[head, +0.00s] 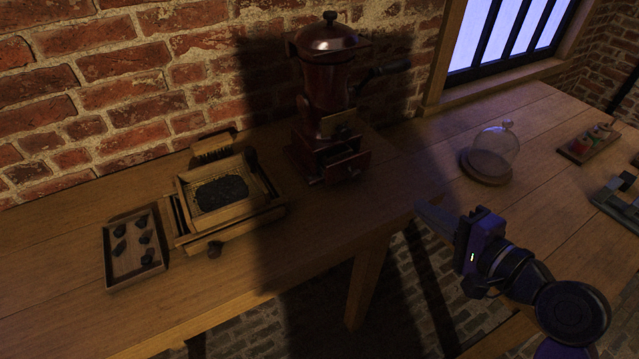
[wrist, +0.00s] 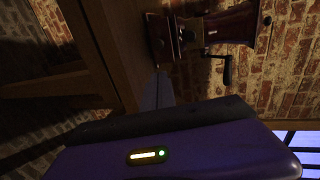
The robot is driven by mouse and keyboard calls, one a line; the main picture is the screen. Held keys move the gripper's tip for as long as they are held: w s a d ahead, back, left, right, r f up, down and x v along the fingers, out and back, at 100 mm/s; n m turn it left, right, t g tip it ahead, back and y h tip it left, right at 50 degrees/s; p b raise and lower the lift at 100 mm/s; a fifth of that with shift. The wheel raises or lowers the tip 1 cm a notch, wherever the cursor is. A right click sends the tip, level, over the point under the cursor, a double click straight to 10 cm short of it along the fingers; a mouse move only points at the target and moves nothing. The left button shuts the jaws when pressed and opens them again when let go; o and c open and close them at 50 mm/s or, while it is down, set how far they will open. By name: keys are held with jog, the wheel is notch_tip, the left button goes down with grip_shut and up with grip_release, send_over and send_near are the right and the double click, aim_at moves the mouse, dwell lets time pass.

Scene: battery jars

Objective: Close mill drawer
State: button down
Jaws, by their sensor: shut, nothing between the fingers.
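The dark red mill (head: 328,90) stands at the back of the wooden table against the brick wall, with its crank out to the right. Its drawer (head: 345,165) sits low on the front and sticks out, open. The mill also shows sideways in the wrist view (wrist: 232,28), with the drawer (wrist: 160,38) toward the left. My gripper (head: 428,212) is shut and empty. It is in front and to the right of the mill, past the table's corner, apart from the drawer. In the wrist view my own purple housing hides much of the scene.
A wooden sieve box (head: 180,228) with dark grains and a tray (head: 108,262) of dark lumps lie left of the mill. A glass dome (head: 497,150) on a wooden base stands on the right table. A gap separates the tables at the front.

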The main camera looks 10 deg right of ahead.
jog(key=a, duration=0.2)
jog(key=p, duration=0.1)
send_near(360, 173)
jog(key=shift+g+y, duration=0.3)
jog(key=x, duration=0.3)
jog(key=f+x, duration=0.1)
jog(key=x, duration=0.2)
jog(key=shift+w+f, duration=0.15)
jog(key=shift+w, duration=0.1)
jog(key=w, duration=0.2)
jog(key=w+a, duration=0.1)
jog(key=w, duration=0.1)
jog(key=shift+p, duration=0.3)
jog(key=shift+a, duration=0.1)
jog(key=shift+s, duration=0.1)
